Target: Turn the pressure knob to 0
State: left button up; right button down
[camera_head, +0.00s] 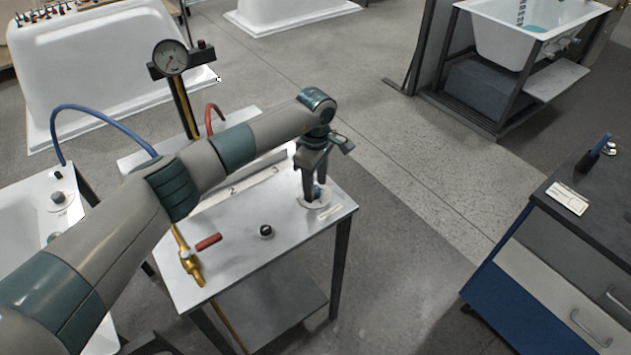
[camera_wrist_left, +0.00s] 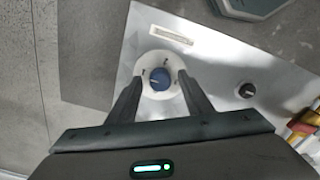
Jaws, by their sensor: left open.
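A blue knob (camera_wrist_left: 158,80) with a pale pointer mark sits on a round white dial on the grey bench top (camera_head: 225,280). The dial has small marks that are too small to read. In the head view the knob (camera_head: 317,191) is partly hidden by my left gripper (camera_head: 314,196), which points down over it. In the left wrist view the open fingers of this gripper (camera_wrist_left: 158,92) stand on either side of the knob, with gaps visible. A label plate (camera_wrist_left: 170,36) lies beside the dial. My right gripper is not in view.
A small black knob (camera_head: 266,231) and a brass valve with a red handle (camera_head: 208,242) are on the same bench. A pressure gauge (camera_head: 171,57) stands on a post behind. A dark-topped cabinet (camera_head: 600,215) is at the right, with clear floor between.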

pick_arm(q)
jog(key=shift+f, duration=0.3)
jog(key=shift+c, duration=0.3)
jog(key=c, duration=1)
